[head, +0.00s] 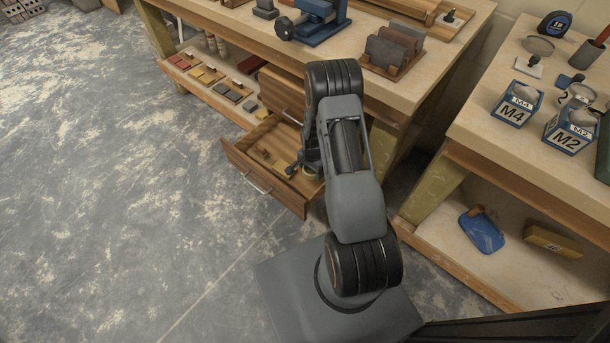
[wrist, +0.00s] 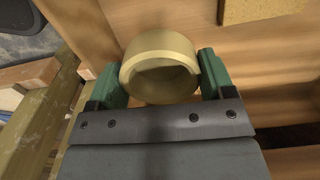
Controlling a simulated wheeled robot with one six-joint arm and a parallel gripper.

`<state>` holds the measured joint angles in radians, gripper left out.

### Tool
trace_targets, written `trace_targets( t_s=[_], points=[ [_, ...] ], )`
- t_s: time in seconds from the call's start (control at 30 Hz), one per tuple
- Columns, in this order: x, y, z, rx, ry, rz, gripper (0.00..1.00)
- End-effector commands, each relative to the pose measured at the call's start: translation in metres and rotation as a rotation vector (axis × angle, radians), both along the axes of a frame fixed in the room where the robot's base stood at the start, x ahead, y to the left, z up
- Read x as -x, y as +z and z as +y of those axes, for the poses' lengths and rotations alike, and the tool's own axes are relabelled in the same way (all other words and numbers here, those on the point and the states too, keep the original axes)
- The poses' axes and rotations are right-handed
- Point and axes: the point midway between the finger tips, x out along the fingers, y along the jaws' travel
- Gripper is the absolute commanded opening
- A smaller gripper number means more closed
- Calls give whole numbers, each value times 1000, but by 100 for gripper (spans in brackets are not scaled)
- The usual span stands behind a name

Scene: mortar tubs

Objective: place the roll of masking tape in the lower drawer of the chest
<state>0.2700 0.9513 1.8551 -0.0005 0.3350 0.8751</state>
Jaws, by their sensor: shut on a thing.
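The roll of masking tape (wrist: 160,68), a beige ring, sits between the two green fingers of my gripper (wrist: 160,80) in the wrist view. The gripper is shut on it, with a finger on each side. In the head view my gripper (head: 298,172) is at the right part of the open lower drawer (head: 248,174) of the chest, and my arm hides part of that drawer. Whether the roll touches the drawer's floor cannot be told. Wooden drawer surfaces lie around the roll in the wrist view.
The drawer holds a few small items (head: 263,155); a tan flat piece (wrist: 262,8) shows in the wrist view. An upper drawer (head: 280,93) is above it. The workbench (head: 370,90) carries a blue vise (head: 312,22). Open floor (head: 110,170) lies left.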

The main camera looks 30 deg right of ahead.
Motion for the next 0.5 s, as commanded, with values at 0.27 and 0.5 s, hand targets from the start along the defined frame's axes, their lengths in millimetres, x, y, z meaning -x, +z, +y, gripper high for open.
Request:
trace_targets(
  t_s=[0.27, 0.5],
  points=[
    [0, -28, 0, 0, 1, -1, 47],
    [1, -49, 0, -1, 2, 3, 47]
  ],
)
